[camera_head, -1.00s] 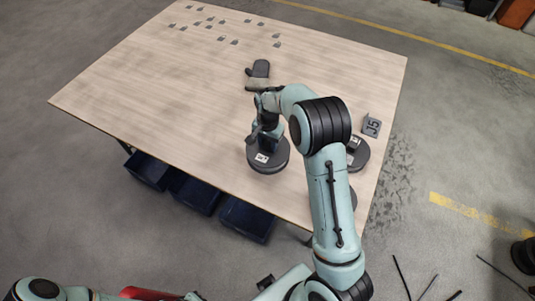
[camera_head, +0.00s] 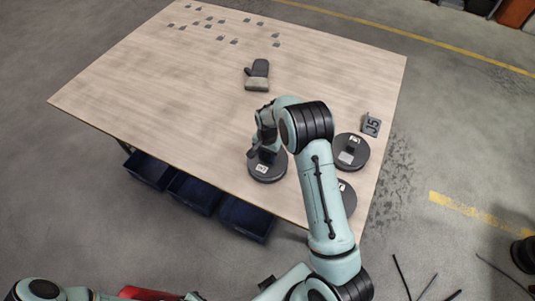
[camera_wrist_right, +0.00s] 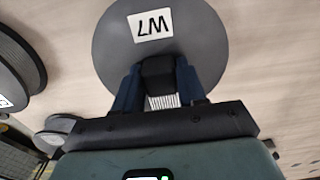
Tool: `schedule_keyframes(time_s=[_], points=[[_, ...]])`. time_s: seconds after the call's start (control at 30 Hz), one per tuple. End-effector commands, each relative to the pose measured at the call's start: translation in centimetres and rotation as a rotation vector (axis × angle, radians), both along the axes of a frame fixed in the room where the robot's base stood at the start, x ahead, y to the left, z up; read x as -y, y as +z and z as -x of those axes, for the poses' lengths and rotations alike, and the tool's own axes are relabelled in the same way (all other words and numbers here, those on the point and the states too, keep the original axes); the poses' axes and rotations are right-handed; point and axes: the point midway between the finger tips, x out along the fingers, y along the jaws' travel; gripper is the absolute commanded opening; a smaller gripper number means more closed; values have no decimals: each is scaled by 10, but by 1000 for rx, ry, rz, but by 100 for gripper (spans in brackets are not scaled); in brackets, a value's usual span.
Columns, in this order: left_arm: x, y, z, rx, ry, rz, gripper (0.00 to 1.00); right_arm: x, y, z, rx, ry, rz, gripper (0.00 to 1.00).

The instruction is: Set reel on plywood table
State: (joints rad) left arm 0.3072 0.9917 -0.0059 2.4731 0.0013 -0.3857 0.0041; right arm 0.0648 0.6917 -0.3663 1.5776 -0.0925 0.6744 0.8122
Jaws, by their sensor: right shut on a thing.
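My right gripper (camera_head: 266,150) is shut on a dark grey reel (camera_head: 268,174) with a white label, near the front edge of the plywood table (camera_head: 170,90). The reel lies flat, on or just above the top; I cannot tell if it touches. In the right wrist view, the gripper's blue fingers (camera_wrist_right: 158,84) close on the black middle part of the reel (camera_wrist_right: 205,45). Its label shows upside down. My left gripper is out of view; only part of the left arm shows at bottom left.
Two more reels, one behind (camera_head: 350,163) and one partly hidden by my arm (camera_head: 347,195), stand on the right side. A dark sign (camera_head: 371,124) is beside them. The table's left part is clear. Blue bins (camera_head: 245,217) sit below.

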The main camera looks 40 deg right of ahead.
Motion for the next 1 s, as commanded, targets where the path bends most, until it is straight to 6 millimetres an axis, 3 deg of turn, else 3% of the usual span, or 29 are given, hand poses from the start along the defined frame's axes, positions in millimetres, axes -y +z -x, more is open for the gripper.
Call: schedule_keyframes(time_s=[0.07, 0.1, 0.13, 0.17, 0.57, 1.0], points=[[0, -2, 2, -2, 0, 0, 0, 0, -3, 0, 1, 0, 0, 0], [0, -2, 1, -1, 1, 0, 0, 0, -3, 0, -1, 0, 0, 54], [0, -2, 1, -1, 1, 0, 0, 0, -3, 0, -1, 0, 0, 63], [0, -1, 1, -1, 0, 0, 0, 0, -3, 0, -1, 0, 0, 66], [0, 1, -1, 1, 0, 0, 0, 0, 8, -1, 3, 0, 1, 66], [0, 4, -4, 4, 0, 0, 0, 0, 96, -1, 4, 1, 0, 66]])
